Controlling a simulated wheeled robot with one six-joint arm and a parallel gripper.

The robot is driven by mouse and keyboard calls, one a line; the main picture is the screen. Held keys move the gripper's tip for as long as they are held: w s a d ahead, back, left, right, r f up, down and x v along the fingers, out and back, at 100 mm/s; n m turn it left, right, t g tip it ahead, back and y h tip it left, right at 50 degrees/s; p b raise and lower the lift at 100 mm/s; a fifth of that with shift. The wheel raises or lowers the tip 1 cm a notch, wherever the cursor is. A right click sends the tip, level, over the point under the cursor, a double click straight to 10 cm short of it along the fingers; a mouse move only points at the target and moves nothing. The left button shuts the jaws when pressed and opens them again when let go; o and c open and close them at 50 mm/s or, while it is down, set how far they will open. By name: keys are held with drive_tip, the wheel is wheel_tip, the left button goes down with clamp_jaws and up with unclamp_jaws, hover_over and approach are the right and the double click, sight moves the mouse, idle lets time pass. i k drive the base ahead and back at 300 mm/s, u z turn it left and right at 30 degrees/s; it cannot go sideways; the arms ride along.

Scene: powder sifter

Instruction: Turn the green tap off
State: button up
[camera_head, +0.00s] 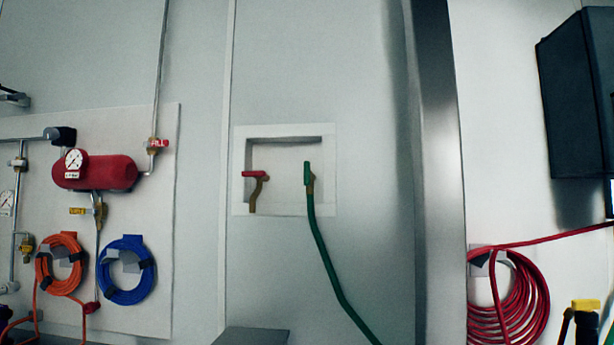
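The green tap (307,173) is in a white recessed wall box, right of centre in it. Its green handle stands upright, and a brass-coloured body shows beside it. A green hose (325,255) runs from the tap down and to the right, out of the bottom of the picture. To its left in the same box is a second tap with a red handle (257,173) lying level and a brass spout pointing down. My gripper is not in view.
A red tank (100,172) with gauges and pipes hangs on the left panel, above orange (45,265) and blue (108,285) hose coils. A metal column (440,170) stands right of the taps. A red hose coil (530,300) hangs beyond it. The space before the box looks clear.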

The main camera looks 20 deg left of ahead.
sight(308, 175)
drive_tip(key=u, duration=2.2)
drive_tip(key=i, duration=1.1)
drive_tip(key=z, duration=2.25)
